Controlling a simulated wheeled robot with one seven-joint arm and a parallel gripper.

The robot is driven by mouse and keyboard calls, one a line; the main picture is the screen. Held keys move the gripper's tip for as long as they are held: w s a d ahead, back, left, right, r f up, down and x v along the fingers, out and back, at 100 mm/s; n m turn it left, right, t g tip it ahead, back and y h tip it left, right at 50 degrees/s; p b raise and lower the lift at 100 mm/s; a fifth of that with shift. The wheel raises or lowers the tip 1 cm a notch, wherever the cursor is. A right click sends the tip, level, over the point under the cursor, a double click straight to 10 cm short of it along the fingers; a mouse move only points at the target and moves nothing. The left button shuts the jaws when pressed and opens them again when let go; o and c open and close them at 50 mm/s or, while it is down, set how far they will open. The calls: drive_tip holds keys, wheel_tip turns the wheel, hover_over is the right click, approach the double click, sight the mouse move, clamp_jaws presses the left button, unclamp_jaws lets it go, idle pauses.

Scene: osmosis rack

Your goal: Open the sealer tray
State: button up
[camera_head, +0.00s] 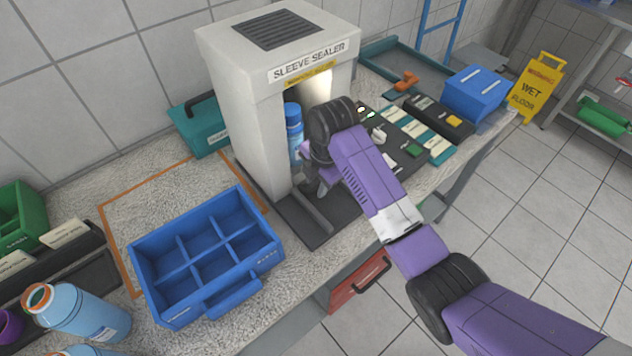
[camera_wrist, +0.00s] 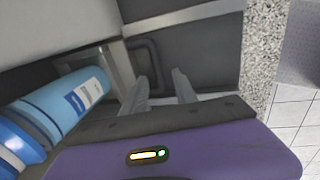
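The sleeve sealer (camera_head: 262,95) is a pale grey box with a tunnel, standing on the worktop. A dark flat tray (camera_head: 305,225) extends from its base on the front side, with a lighter bar along it. A blue bottle (camera_head: 294,135) stands upright in the tunnel; it also shows in the wrist view (camera_wrist: 72,102). My gripper (camera_head: 318,188) is low at the tunnel mouth, partly hidden by my wrist. In the wrist view my gripper (camera_wrist: 161,78) has its fingers apart with nothing between them. A dark looped handle (camera_wrist: 153,45) lies just beyond the fingertips; contact cannot be told.
An empty blue divided crate (camera_head: 205,255) sits left of the sealer. Blue bottles (camera_head: 82,312) are at the lower left. Cards and dark trays (camera_head: 410,140) lie to the right, by a blue box (camera_head: 472,92). A red drawer (camera_head: 357,283) is under the worktop.

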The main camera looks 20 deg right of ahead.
drive_tip(key=shift+f, duration=0.4)
clamp_jaws()
idle(1.2)
